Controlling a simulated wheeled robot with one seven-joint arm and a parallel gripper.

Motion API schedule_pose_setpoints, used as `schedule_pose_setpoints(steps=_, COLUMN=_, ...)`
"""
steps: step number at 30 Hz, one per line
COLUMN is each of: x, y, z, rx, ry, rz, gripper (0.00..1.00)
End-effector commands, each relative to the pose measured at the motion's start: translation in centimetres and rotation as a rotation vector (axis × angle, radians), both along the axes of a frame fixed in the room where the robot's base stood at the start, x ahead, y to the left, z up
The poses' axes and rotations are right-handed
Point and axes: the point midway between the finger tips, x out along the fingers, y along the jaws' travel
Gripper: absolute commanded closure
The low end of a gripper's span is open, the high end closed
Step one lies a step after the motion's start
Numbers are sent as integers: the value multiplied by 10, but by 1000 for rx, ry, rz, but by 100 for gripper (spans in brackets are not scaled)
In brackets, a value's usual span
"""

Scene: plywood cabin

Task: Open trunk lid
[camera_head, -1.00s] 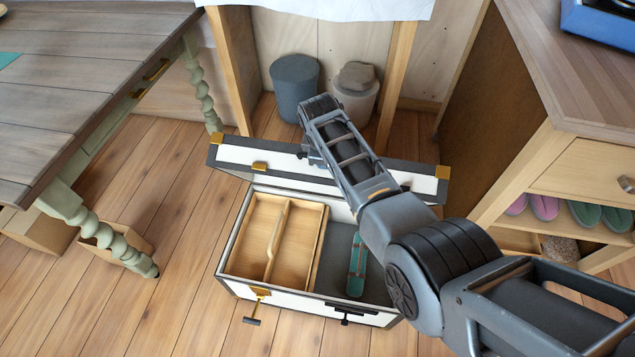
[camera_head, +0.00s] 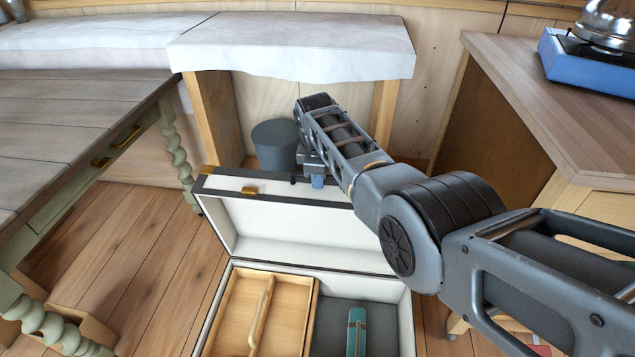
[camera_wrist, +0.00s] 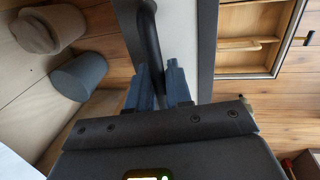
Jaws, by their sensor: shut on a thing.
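The trunk (camera_head: 209,318) stands on the floor with its lid (camera_head: 300,215) raised at the back. The lid's white inner face is in view, with dark trim and a brass latch plate on its upper edge. My gripper (camera_head: 316,177) is at the lid's upper edge, partly hidden by my arm. In the wrist view its blue fingers (camera_wrist: 158,88) are closed around a dark handle (camera_wrist: 150,40) beside the lid's pale face. Inside the trunk are a wooden tray (camera_head: 238,305) with a grip bar and a teal object (camera_head: 356,330).
A grey bin (camera_head: 275,145) stands behind the lid, under a cloth-covered bench (camera_head: 290,50). A wooden table (camera_head: 70,120) with a twisted leg is at left. A cabinet (camera_head: 500,140) with a blue stove (camera_head: 590,62) is at right. Bare floor shows left of the trunk.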

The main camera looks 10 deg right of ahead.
Motion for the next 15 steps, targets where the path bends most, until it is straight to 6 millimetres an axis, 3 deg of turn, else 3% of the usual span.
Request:
schedule_pose_setpoints(steps=9, x=0, y=-1, z=0, rx=0, ry=-1, rz=0, gripper=100)
schedule_pose_setpoints(steps=10, x=0, y=-1, z=0, rx=0, ry=-1, rz=0, gripper=80)
schedule_pose_setpoints(steps=15, x=0, y=0, z=0, rx=0, ry=-1, rz=0, gripper=65)
